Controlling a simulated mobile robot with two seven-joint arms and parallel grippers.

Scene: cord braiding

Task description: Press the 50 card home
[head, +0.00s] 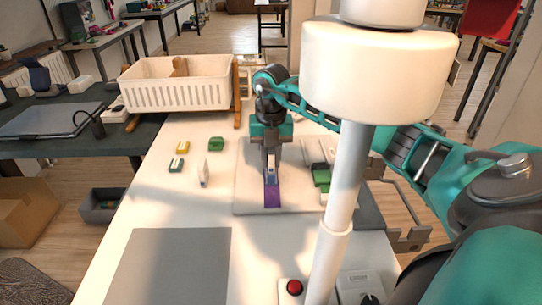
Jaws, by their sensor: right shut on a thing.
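A narrow purple piece (272,195), likely the 50 card, is at the left part of a pale board (248,208). I cannot read any number on it. My right gripper (271,172) points down at its far end and is shut on it. The fingers hide that end, so I cannot tell how deep the piece sits. A green piece (321,179) and dark strips are at the board's right, partly hidden by a white column. My left gripper is not in view.
Small yellow (183,147) and green (216,144) pieces and an upright white piece (203,173) stand left of the board. A white basket (178,93) is behind. A grey mat (170,268) and a red button (294,287) are nearer.

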